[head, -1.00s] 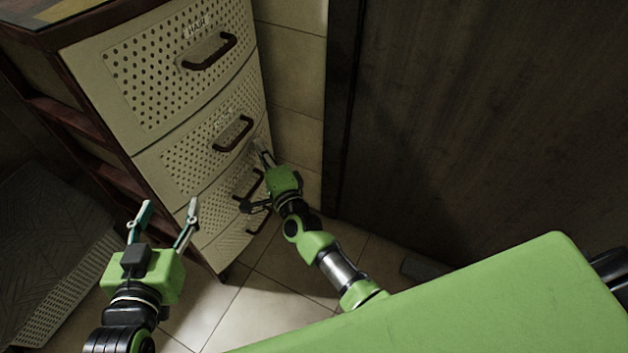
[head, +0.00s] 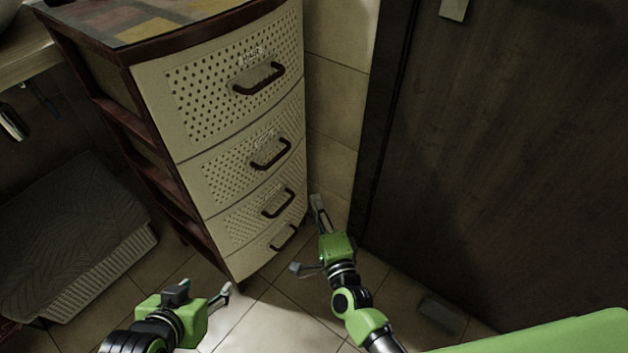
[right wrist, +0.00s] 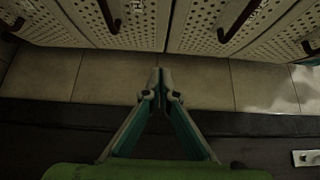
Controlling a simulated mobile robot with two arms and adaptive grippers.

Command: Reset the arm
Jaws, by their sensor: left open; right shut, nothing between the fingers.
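My left gripper (head: 226,291) is at the lower left of the head view, in front of the cabinet's lower part. It points right, is seen nearly edge-on, and is open with nothing held. My right gripper (head: 317,205) is in front of the tiled strip between the cabinet and the dark door, beside the lower drawers. The right wrist view shows its fingertips (right wrist: 159,79) meeting, shut and empty. Any gap to the wall or cabinet is hard to judge.
A beige drawer cabinet (head: 190,115) with dark handles stands close by, its drawers closed. A dark door (head: 510,160) rises at the right. A grey covered basket (head: 75,215) sits at the left. Tiled floor (head: 262,315) lies open below the cabinet.

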